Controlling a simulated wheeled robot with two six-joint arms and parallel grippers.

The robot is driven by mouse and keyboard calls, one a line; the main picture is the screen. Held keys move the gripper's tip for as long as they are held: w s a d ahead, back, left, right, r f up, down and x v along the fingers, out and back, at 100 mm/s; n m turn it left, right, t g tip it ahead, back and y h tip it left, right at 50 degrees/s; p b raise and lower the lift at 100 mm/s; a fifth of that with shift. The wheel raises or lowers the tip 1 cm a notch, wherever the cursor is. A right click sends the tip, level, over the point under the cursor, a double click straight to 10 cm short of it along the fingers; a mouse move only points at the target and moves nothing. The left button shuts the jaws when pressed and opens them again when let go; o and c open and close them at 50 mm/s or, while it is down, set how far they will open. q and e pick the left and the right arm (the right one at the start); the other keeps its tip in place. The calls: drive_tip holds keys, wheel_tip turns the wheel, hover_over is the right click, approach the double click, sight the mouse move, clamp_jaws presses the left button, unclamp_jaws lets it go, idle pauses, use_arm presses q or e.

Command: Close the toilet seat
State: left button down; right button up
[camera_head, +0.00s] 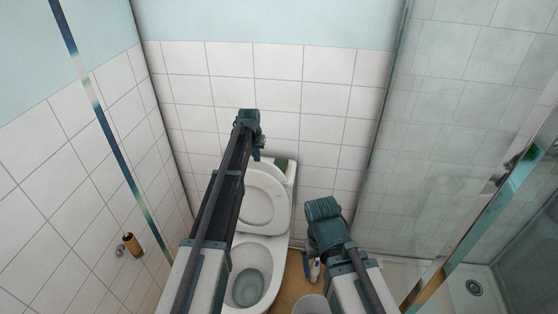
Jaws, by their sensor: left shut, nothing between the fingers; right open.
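The white toilet (276,243) stands against the tiled back wall, and its bowl (247,289) is uncovered. The toilet seat (283,208) is raised and leans back toward the cistern (292,170). My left arm reaches across the left side of the toilet and hides part of the seat and bowl. My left gripper (257,154) is small in view, shut and empty, by the cistern above the top of the raised seat; whether it touches anything is unclear. My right gripper (313,271) is open and empty, pointing down to the right of the toilet.
A white round bin-like container (310,304) stands on the floor right of the bowl. A paper roll holder (132,244) is on the left wall. A glass shower panel (430,130) and a shower tray with a drain (474,287) are at the right. The floor beside the toilet is narrow.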

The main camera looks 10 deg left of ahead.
use_arm(q)
drive_tip(key=shift+w+a+r, duration=0.15)
drive_tip(key=shift+w, duration=0.65)
drive_tip(key=b+x, duration=0.9)
drive_tip(key=x, duration=0.1)
drive_tip(key=shift+b, duration=0.3)
drive_tip(key=shift+s, duration=0.15)
